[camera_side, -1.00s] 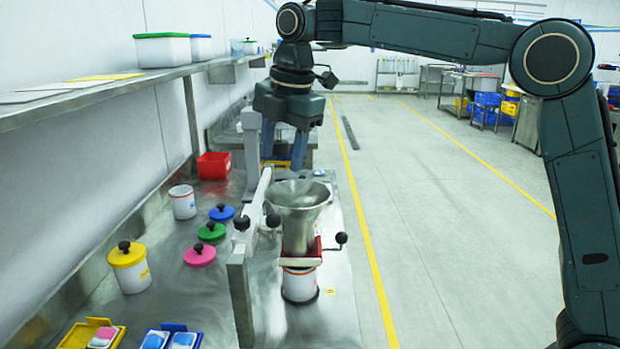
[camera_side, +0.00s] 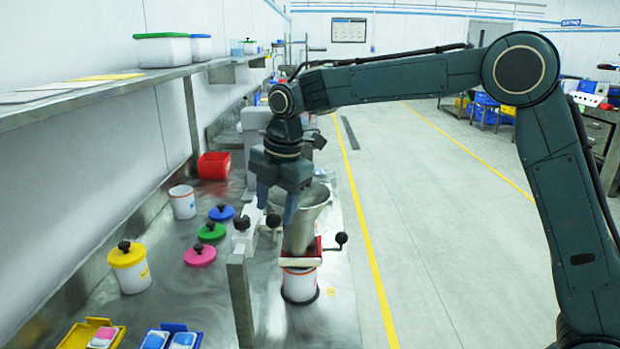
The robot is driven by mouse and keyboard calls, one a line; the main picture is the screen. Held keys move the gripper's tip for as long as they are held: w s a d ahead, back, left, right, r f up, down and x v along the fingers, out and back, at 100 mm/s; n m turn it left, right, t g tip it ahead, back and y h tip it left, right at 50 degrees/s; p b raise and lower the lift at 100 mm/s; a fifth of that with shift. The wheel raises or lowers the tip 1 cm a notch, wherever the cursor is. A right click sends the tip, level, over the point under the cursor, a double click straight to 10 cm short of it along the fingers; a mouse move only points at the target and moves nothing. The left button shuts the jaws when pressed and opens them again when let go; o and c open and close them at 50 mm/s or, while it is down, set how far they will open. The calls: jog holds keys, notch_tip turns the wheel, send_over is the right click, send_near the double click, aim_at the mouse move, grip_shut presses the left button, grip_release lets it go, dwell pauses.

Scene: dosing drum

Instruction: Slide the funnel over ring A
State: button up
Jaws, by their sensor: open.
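The grey metal funnel (camera_side: 308,222) stands upright above a red holder (camera_side: 318,250), wide mouth up. A white container (camera_side: 300,283) stands right under the holder, with a dark ring (camera_side: 299,299) around its foot. No label shows, so I cannot tell which part is ring A. My gripper (camera_side: 277,208) points down with its blue fingers apart and empty. It is at the left side of the funnel's mouth and hides part of the rim. I cannot tell whether a finger touches the funnel.
A grey post (camera_side: 240,300) and black knobs, one of them (camera_side: 341,238) right of the holder, stand close by. Blue, green and pink lids (camera_side: 200,254), a yellow-lidded pot (camera_side: 128,266) and a red bin (camera_side: 214,165) lie left. A shelf (camera_side: 120,88) runs along the wall.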

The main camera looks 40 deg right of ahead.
jog(key=shift+w+f, duration=0.2)
jog(key=shift+f, duration=0.9)
grip_shut()
